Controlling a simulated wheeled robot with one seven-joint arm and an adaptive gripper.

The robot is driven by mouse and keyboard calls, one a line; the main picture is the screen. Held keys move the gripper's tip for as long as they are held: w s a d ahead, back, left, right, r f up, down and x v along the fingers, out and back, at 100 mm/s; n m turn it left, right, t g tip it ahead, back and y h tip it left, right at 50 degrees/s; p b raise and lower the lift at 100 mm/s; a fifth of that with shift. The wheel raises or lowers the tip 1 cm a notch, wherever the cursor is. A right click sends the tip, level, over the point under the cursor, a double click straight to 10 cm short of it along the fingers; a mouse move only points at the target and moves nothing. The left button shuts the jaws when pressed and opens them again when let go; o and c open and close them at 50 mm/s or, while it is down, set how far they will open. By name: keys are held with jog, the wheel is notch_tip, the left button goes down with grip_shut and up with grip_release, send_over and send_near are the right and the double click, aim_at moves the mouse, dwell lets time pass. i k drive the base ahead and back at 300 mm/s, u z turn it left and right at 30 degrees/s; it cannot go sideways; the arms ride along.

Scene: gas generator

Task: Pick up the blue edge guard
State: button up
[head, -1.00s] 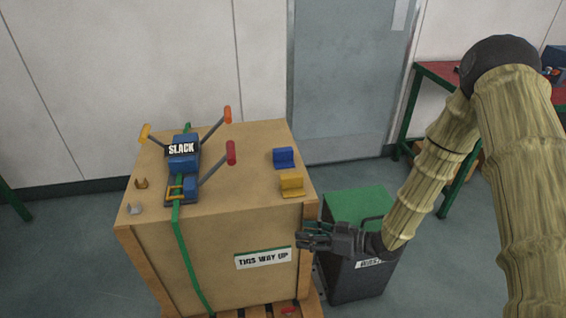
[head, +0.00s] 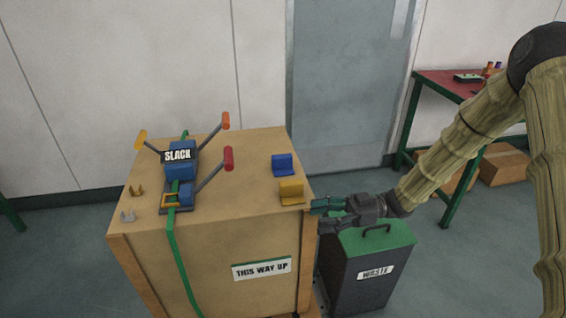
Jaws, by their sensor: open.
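The blue edge guard (head: 283,166) stands on top of the crate near its right edge. A yellow edge guard (head: 291,192) sits just in front of it, close to the right front corner. My gripper (head: 318,208) is open and empty, beside the crate's right edge and above the waste bin. It points left toward the crate, close to the yellow guard and in front and to the right of the blue one. Nothing hides the blue guard.
A green-lidded waste bin (head: 376,240) stands right of the crate. A red-topped table (head: 447,85) is behind right.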

aim_at(282, 165)
jog(key=i, duration=0.95)
